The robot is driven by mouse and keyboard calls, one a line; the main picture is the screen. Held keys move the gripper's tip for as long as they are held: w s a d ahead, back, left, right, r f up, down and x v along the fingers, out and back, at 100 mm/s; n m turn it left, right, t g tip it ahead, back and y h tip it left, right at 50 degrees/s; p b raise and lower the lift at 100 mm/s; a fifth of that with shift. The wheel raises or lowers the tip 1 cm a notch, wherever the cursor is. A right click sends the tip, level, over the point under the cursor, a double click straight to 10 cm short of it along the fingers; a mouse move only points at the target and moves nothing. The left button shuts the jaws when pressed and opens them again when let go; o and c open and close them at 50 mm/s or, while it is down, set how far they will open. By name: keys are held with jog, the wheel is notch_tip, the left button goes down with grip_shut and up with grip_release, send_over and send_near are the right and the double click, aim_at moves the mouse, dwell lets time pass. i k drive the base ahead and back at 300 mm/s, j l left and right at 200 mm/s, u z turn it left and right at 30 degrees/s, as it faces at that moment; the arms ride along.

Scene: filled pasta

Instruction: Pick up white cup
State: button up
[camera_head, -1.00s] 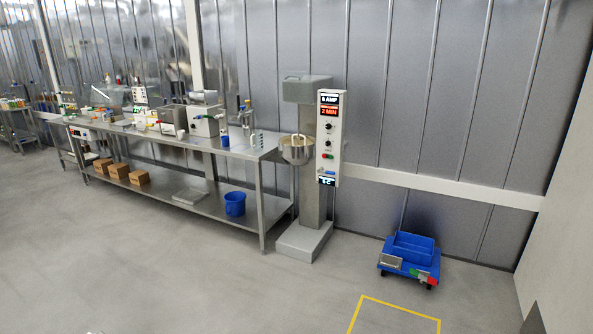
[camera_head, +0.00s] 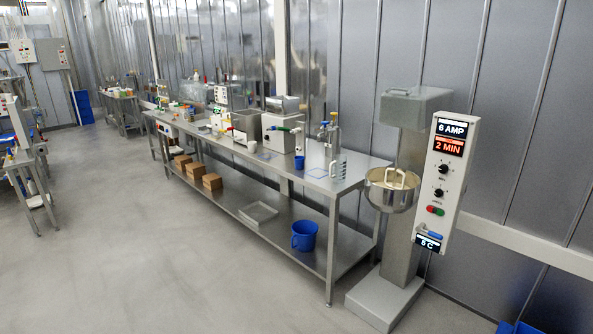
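A small white item that looks like a cup (camera_head: 252,147) stands on the steel table (camera_head: 352,180), in front of the grey and white machines. It is small in the picture, so I cannot be sure of its shape. My gripper is not in view.
A blue cup (camera_head: 299,162) and a clear measuring jug (camera_head: 338,168) stand on the table's near end. The lower shelf holds cardboard boxes (camera_head: 212,182), a tray (camera_head: 258,213) and a blue bucket (camera_head: 304,235). A mixer (camera_head: 400,285) stands right of the table. The floor (camera_head: 130,260) at left is clear.

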aim_at(252, 146)
jog(key=i+j+u, duration=0.15)
jog(key=i+u, duration=0.25)
jog(key=i, duration=0.65)
jog(key=i+l+u, duration=0.15)
jog(key=i+u, duration=0.25)
jog(key=i, duration=0.65)
jog(key=i+j+u, duration=0.1)
jog(key=i, duration=1.55)
jog(key=i+l+z, duration=0.1)
jog(key=i+z, duration=0.9)
jog(key=k+j, duration=0.05)
